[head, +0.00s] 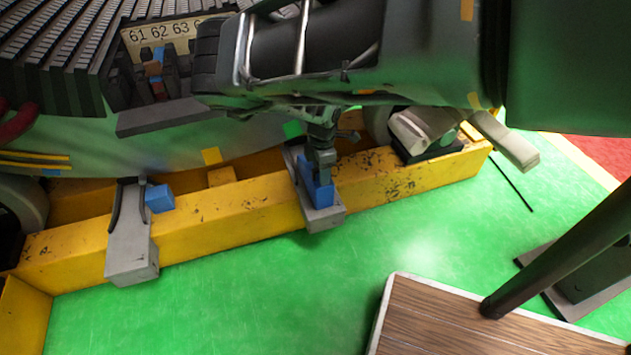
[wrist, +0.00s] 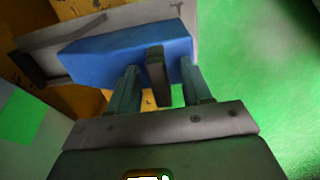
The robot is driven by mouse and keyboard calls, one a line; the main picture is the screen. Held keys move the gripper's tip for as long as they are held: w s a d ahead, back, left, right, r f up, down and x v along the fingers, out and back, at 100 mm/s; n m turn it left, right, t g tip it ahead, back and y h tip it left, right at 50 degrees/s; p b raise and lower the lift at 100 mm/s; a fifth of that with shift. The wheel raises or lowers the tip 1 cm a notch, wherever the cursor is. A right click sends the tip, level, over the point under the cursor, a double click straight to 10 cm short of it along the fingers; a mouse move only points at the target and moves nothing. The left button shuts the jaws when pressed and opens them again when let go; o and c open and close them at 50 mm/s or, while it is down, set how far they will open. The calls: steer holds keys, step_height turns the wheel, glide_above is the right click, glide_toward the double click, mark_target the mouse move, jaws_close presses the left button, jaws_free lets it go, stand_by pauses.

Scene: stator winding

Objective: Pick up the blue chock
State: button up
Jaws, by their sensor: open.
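A blue chock (head: 318,192) sits on a grey metal bracket (head: 322,219) hung over the yellow beam, near the middle of the head view. My gripper (head: 321,158) is directly above it and hides part of it. In the wrist view the blue chock (wrist: 125,48) lies across the top, in front of the fingers. My gripper (wrist: 160,75) is open, with one finger on each side of a dark upright tab (wrist: 156,75) at the chock. Whether the fingers touch anything cannot be told. A second blue chock (head: 159,198) is at the left bracket (head: 130,250).
The yellow beam (head: 230,222) runs along the large stator (head: 150,155). A light grey block (head: 425,130) lies at the beam's right end. A wood-topped surface (head: 440,325) stands at the lower right. The green floor (head: 250,305) in front is clear.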

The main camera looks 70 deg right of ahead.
jaws_close()
stand_by(0.4)
steer(key=shift+r, duration=0.15)
